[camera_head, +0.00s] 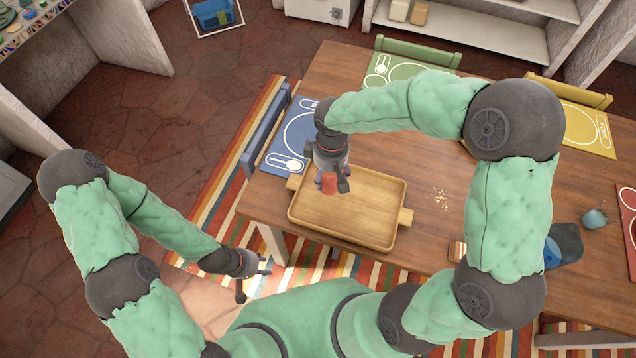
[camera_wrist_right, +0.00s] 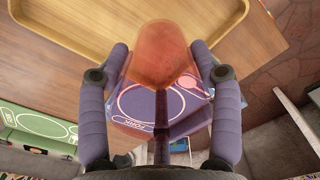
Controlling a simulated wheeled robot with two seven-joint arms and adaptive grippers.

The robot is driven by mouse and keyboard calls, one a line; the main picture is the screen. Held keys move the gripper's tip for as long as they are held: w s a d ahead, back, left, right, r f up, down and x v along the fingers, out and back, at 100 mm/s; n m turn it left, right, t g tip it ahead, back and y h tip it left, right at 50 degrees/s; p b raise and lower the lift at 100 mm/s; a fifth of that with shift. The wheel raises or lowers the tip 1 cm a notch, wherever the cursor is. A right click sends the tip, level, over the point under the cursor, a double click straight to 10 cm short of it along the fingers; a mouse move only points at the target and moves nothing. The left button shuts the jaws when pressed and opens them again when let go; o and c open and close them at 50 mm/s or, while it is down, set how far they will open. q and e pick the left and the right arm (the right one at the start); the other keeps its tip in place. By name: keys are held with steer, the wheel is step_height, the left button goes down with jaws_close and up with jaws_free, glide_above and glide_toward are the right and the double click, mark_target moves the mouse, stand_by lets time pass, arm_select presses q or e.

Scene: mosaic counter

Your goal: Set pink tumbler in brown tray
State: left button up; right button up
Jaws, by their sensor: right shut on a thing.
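The pink tumbler (camera_head: 328,185), reddish and see-through, is between the fingers of my right gripper (camera_head: 331,182), which is shut on it. In the right wrist view the tumbler (camera_wrist_right: 165,55) sits between the two purple finger pads. The brown tray (camera_head: 365,208) is a wooden rectangle with handles at the table's near left corner, and it looks empty. The tumbler shows over the tray's far left part; I cannot tell whether it touches the tray floor. My left gripper (camera_head: 256,274) is open and empty, off the table to the tray's lower left.
A blue placemat (camera_head: 290,135) lies just behind the tray. Crumbs (camera_head: 439,197) lie right of it, and a small brown-and-white block (camera_head: 457,251) is near the front edge. A teal cup-like object (camera_head: 594,218) stands at the right. The table's middle is mostly clear.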

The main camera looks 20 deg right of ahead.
steer(key=shift+w+a+f+b, duration=0.45)
steer(key=shift+w+f+b, duration=0.15)
steer(key=shift+f, duration=0.85)
steer(key=shift+w+a+f+b, duration=0.45)
steer(key=shift+w+f, duration=0.25)
steer(key=shift+f, duration=0.8)
steer(key=shift+w+a+f+b, duration=0.4)
steer(key=shift+w+f+b, duration=0.2)
steer(key=shift+f, duration=0.85)
steer(key=shift+f, duration=0.15)
steer(key=o, duration=1.7)
step_height(320, 180, up, 12)
steer(key=p, duration=0.4)
